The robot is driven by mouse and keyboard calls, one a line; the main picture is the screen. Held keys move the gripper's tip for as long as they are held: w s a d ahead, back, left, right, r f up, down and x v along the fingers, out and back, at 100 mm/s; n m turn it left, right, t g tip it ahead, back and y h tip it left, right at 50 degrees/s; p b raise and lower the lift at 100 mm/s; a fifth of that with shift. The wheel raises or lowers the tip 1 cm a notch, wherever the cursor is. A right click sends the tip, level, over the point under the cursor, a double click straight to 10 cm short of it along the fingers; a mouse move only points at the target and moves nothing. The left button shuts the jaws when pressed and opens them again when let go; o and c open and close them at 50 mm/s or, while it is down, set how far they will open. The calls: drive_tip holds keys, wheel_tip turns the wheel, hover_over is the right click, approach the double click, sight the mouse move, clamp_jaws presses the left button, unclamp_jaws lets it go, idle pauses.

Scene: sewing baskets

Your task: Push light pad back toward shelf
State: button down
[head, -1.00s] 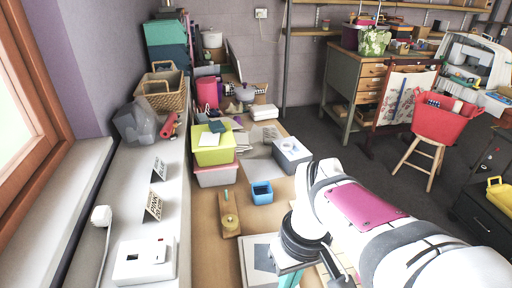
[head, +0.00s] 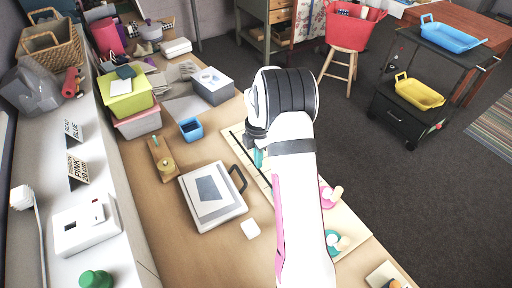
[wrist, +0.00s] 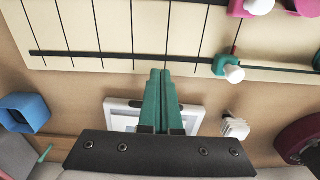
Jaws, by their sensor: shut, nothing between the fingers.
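The light pad (head: 233,212) is a flat white-framed panel with a grey-blue shape on its face and a dark handle on its right side. It lies on the wooden table left of my arm in the head view. In the wrist view its white frame (wrist: 116,104) shows partly, with my fingers and wrist plate covering much of it. My gripper (wrist: 160,74) has two teal fingers shut together, empty, pointing at the cream lined board (wrist: 190,18). In the head view only a bit of teal gripper (head: 258,157) shows beside my arm; contact with anything cannot be told.
Stacked green and pink boxes (head: 127,98) and a grey box (head: 212,86) stand farther back.

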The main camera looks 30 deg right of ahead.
sight(208, 193)
wheel_tip(208, 193, down, 2)
drive_tip(key=shift+f, duration=0.1)
drive_tip(key=a, duration=0.2)
drive_tip(key=shift+a, duration=1.05)
drive_tip(key=a, duration=1.2)
drive_tip(key=shift+w+a, duration=0.25)
drive_tip(key=shift+a, duration=0.1)
